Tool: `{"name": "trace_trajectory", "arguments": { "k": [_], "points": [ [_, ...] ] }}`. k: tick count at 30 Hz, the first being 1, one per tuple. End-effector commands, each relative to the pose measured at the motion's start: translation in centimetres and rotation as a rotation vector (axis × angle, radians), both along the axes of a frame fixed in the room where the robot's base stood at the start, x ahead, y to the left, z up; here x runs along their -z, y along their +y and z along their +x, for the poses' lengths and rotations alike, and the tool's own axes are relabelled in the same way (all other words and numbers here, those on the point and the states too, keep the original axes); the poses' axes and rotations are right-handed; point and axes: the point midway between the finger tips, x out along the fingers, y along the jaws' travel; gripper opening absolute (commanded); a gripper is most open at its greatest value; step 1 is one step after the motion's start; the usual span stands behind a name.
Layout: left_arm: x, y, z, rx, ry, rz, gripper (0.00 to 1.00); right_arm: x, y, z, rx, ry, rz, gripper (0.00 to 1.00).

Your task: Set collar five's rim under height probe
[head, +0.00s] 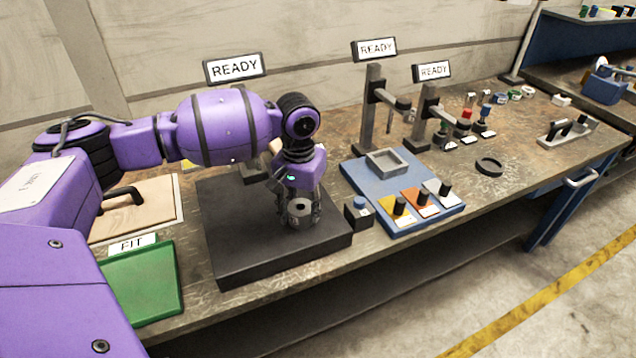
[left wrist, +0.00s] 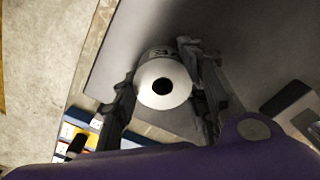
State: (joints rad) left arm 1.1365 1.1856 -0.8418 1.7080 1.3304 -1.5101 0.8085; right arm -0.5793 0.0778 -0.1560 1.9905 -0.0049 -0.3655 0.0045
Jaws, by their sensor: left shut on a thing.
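My left gripper (head: 301,218) points down over the dark plate (head: 228,240), shut on a pale grey collar with a dark round bore (head: 302,207). In the left wrist view the collar (left wrist: 149,88) sits between the two fingers, its top face towards the camera, with part of a dark marking on its side; the number cannot be read. I cannot tell whether it touches the plate. A READY sign (head: 235,68) stands behind the plate; the post and probe under it are mostly hidden by my arm. A grey part (left wrist: 287,100) shows right of the gripper. My right gripper is out of view.
A green FIT tray (head: 145,280) and a wooden board with a black handle (head: 150,200) lie left. Two READY posts (head: 369,110) (head: 424,115) stand further back.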

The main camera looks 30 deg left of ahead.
Motion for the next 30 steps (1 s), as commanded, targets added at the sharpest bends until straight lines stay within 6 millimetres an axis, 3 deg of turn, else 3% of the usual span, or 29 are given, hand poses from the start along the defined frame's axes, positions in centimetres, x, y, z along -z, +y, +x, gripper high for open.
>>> {"name": "trace_trajectory", "arguments": {
  "k": [5, 11, 21, 30],
  "points": [
    [-0.9, 0.0, 0.1, 0.0, -0.003, -0.002, 0.0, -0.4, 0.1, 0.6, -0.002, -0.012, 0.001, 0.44],
    [-3.2, 0.0, 0.1, -0.001, -0.006, -0.001, 0.0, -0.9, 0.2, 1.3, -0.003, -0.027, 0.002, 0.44],
    [-9.9, -2.3, -4.7, 0.004, -0.009, 0.0, 0.0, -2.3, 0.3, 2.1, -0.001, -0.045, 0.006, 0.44],
    [-12.2, -5.0, -10.3, 0.002, -0.005, 0.0, 0.0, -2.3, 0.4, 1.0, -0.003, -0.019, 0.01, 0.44]
  ]
}}
